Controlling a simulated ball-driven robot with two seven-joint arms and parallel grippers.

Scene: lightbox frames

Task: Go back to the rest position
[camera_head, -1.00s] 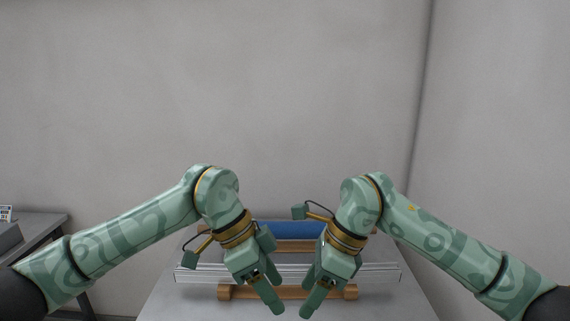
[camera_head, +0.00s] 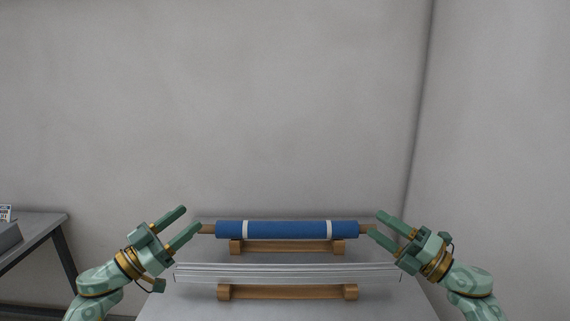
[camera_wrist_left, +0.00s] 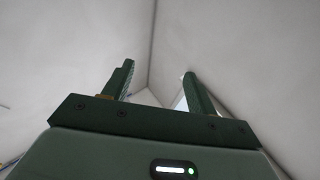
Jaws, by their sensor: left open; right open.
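My left gripper (camera_head: 183,228) is open and empty at the left side of the table, its fingers pointing up and to the right. A blue roll (camera_head: 285,230) with two white bands and brown ends lies level between the two grippers. The fingertips look close to its ends in the picture; I cannot tell whether they touch.
The roll is over a wooden stand (camera_head: 287,246). In front, a clear or silvery long bar (camera_head: 286,272) lies across another wooden stand (camera_head: 287,292). Both are on a grey table (camera_head: 190,306). A dark side table (camera_head: 55,238) stands at the left. Grey walls close off the back and right.

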